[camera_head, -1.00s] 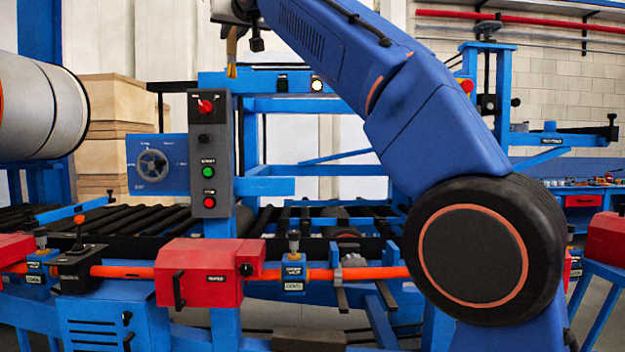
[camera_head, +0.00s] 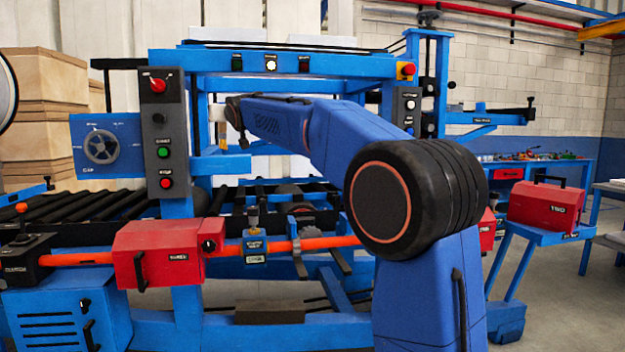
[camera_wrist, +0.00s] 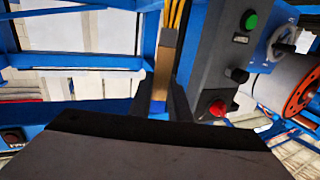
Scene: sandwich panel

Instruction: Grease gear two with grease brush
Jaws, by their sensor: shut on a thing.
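The grease brush (camera_wrist: 164,70) shows in the wrist view, with a light wooden handle and yellowish bristles (camera_wrist: 175,14) pointing to the top of the picture. My gripper (camera_wrist: 162,100) is shut on its handle, between two dark fingers. In the head view my arm reaches away into the machine frame, and its dark end (camera_head: 238,112) is beside the control panel. I cannot identify gear two in either view; round grey parts (camera_head: 288,190) sit low inside the frame, partly hidden.
The control panel (camera_head: 164,130) with a red knob and buttons stands close left of my arm's end; it also shows close by in the wrist view (camera_wrist: 222,65). A blue crossbeam (camera_head: 285,63) runs above.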

